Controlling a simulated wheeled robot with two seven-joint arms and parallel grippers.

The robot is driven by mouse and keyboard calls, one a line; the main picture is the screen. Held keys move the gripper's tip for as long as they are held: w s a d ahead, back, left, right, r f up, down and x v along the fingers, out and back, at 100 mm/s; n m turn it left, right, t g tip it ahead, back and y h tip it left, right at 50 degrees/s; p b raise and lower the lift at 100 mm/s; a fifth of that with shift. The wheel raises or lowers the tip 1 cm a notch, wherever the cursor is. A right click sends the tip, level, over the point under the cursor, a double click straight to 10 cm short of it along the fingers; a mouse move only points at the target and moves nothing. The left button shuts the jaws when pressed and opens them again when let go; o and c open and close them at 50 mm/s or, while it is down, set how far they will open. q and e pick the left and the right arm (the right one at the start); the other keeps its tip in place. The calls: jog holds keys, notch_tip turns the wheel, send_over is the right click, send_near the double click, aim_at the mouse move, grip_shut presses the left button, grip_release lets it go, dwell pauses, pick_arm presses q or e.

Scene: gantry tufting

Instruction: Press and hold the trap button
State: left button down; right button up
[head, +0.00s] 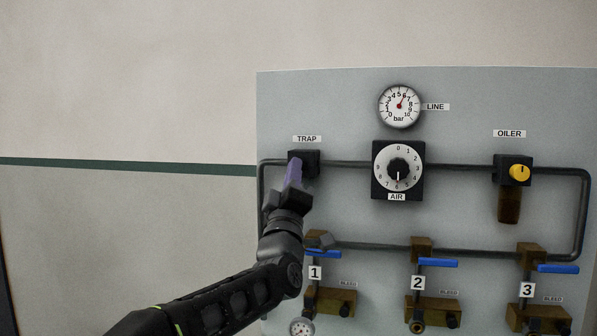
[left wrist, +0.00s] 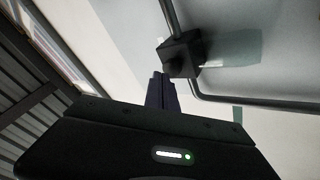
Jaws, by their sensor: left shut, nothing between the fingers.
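The trap unit is a dark block (head: 311,157) under the TRAP label (head: 307,139), at the upper left of the grey panel on the pipe. It also shows in the left wrist view (left wrist: 188,50), with a round dark part (left wrist: 174,70) facing my fingers. My left gripper (head: 294,170) is shut and empty, its purple-lit fingertips over the lower left of the block in the head view. In the left wrist view the fingertips (left wrist: 158,77) lie very close to the round part. I cannot tell whether they touch it. My right gripper is not in view.
Right of the trap are the AIR dial (head: 397,172), the LINE gauge (head: 400,106) and the OILER with a yellow knob (head: 520,173). Below are numbered stations with blue levers (head: 437,263). Pipes (head: 460,167) run across the panel. The wall at left is clear.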

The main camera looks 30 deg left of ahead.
pick_arm(q)
jog(key=shift+s+d, duration=0.1)
jog(key=shift+s, duration=0.15)
jog(key=s+b, duration=0.1)
jog(key=s+d+b, duration=0.1)
jog(key=s, duration=0.1)
jog(key=s+b, duration=0.1)
jog(key=shift+s+d+b, duration=0.35)
jog(key=shift+s, duration=0.05)
dwell(0.6)
